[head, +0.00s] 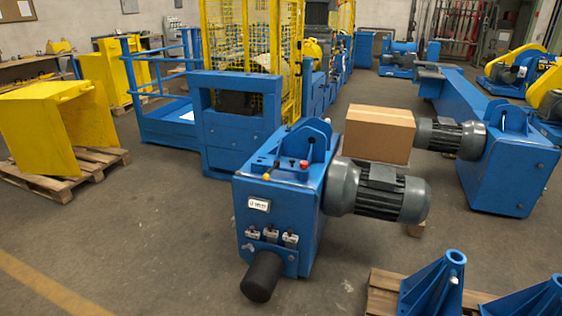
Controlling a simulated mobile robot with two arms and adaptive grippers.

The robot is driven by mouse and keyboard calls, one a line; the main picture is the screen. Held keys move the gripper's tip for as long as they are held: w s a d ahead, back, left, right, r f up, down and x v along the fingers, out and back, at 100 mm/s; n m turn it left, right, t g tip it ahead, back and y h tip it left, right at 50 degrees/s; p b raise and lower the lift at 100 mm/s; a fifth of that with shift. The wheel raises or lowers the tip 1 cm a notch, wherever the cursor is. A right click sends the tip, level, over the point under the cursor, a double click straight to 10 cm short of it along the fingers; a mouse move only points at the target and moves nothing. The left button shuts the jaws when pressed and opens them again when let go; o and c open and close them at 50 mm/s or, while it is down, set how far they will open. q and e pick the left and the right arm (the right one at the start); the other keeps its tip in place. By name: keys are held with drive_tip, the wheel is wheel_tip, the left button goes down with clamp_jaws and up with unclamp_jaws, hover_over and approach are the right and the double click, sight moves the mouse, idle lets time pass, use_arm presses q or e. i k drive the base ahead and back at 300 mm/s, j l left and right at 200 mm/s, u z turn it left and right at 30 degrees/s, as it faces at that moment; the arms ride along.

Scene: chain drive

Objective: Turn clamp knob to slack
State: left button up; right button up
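A blue chain drive unit (305,215) stands in the middle of the head view, with a grey motor (385,192) on its right side. A red knob (303,163) and a small yellow knob (266,177) sit on its top. Several small grey switches or clamps (271,236) line its front face, under a white label plate (259,205). A thick black cylinder (262,275) sticks out low at the front. I cannot tell which of these is the clamp knob, or its setting. Neither of my grippers is in view.
A cardboard box (378,133) stands behind the motor. A second blue unit (510,165) is at right. Blue brackets (440,285) on a pallet take the lower right corner. Yellow guards (58,130) rest on a pallet at left. The floor (150,240) at front left is clear.

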sight(303, 164)
drive_tip(key=i+j+z, duration=0.1)
drive_tip(key=i+j, duration=0.85)
drive_tip(key=j, duration=0.2)
drive_tip(key=z, duration=0.05)
